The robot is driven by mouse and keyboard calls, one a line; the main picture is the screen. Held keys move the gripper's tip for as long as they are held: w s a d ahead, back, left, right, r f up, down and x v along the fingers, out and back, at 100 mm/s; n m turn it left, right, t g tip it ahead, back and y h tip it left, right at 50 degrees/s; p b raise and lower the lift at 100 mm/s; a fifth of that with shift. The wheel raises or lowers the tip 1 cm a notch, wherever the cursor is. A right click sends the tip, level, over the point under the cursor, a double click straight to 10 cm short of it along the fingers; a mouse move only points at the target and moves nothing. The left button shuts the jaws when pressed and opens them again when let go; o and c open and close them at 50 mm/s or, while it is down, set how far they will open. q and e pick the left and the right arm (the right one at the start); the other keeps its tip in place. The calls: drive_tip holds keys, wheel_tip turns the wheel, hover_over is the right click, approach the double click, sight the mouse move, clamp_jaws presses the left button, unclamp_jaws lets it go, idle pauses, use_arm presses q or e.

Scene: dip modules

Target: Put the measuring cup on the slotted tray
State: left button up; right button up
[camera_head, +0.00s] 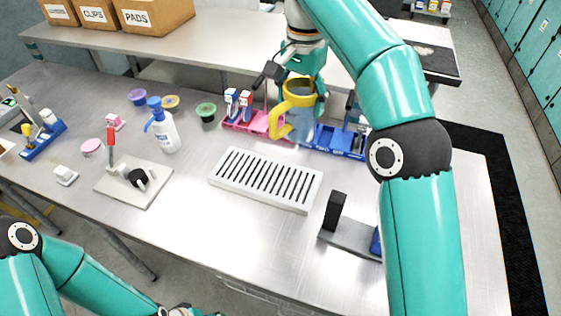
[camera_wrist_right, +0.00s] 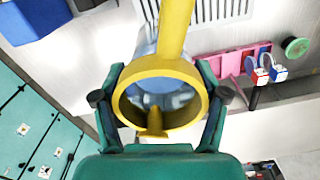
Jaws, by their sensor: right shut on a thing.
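The measuring cup (camera_head: 302,110) is clear bluish with a yellow rim and yellow handle. My right gripper (camera_head: 293,84) is shut on it and holds it near the pink and blue racks, beyond the tray's far edge. In the right wrist view my right gripper (camera_wrist_right: 160,98) has its fingers on both sides of the cup's yellow rim (camera_wrist_right: 122,103). The white slotted tray (camera_head: 257,198) lies empty at mid-table; part of it shows in the wrist view (camera_wrist_right: 207,14). Only a bit of my left gripper (camera_head: 180,311) shows at the bottom edge; its fingers are hidden.
The pink rack (camera_head: 262,124) and blue rack (camera_head: 338,141) stand beside the cup. A white bottle (camera_head: 164,134) with a blue top and a plate (camera_head: 126,193) with a red-handled device are left of the tray. A grey stand (camera_head: 345,235) is right. The tray's front side is clear.

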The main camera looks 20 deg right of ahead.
sight(300, 121)
wheel_tip(300, 121, down, 5)
drive_tip(key=shift+s+f+b, duration=0.1)
drive_tip(key=shift+f+b, duration=0.1)
drive_tip(key=shift+b, duration=1)
drive_tip(key=shift+f+b, duration=0.75)
drive_tip(key=shift+f, duration=5.75)
use_arm(q)
wheel_tip(300, 121, down, 5)
drive_tip(key=shift+d, duration=0.1)
use_arm(e)
drive_tip(key=shift+a, duration=0.1)
drive_tip(key=shift+f, duration=0.15)
drive_tip(key=o, duration=1.3)
use_arm(q)
drive_tip(key=shift+s, duration=0.1)
